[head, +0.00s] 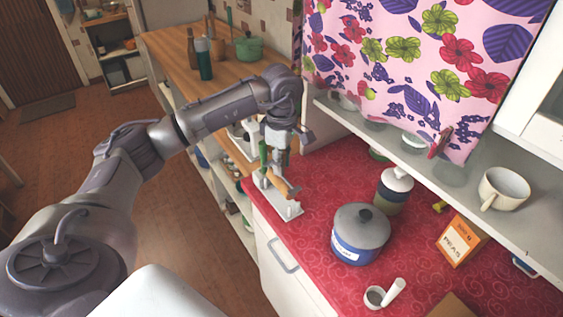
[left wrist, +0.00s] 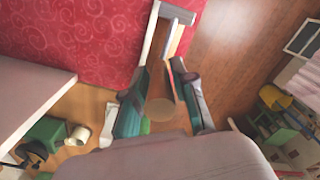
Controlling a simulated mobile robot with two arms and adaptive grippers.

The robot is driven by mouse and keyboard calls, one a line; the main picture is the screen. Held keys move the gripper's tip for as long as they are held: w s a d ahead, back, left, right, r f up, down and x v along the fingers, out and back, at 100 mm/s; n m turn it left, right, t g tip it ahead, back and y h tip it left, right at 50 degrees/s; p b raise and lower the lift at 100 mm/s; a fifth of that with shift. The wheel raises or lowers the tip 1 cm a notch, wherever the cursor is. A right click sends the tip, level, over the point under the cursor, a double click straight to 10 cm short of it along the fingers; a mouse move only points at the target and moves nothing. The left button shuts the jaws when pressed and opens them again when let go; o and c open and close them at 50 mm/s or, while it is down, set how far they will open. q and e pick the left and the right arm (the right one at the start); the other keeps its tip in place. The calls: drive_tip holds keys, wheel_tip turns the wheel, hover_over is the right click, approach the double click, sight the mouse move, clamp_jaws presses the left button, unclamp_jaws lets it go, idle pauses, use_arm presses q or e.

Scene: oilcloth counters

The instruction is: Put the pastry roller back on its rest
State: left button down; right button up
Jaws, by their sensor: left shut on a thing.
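The pastry roller (head: 284,184), tan wood, is at my left gripper (head: 275,168) in the head view, just above the rest. In the left wrist view the roller (left wrist: 160,106) shows end-on between the two fingers of my left gripper (left wrist: 172,85), which is shut on it. The rest (head: 287,210) is a pale grey-white stand at the left edge of the red counter. Part of the rest (left wrist: 178,13) also shows beyond the fingers in the wrist view. Whether the roller touches the rest I cannot tell. My right gripper is not in view.
A shelf (head: 455,190) with a mug (head: 503,188) overhangs behind.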

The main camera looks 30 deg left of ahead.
use_arm(q)
drive_tip(key=shift+f+b, duration=0.9)
drive_tip(key=shift+f, duration=0.1)
drive_tip(key=shift+f+b, duration=0.75)
drive_tip(key=shift+f, duration=0.15)
drive_tip(key=shift+f, duration=0.15)
drive_tip(key=shift+f+b, duration=0.35)
drive_tip(key=shift+b, duration=0.1)
drive_tip(key=c, duration=0.9)
unclamp_jaws()
drive_tip(key=shift+o, duration=0.2)
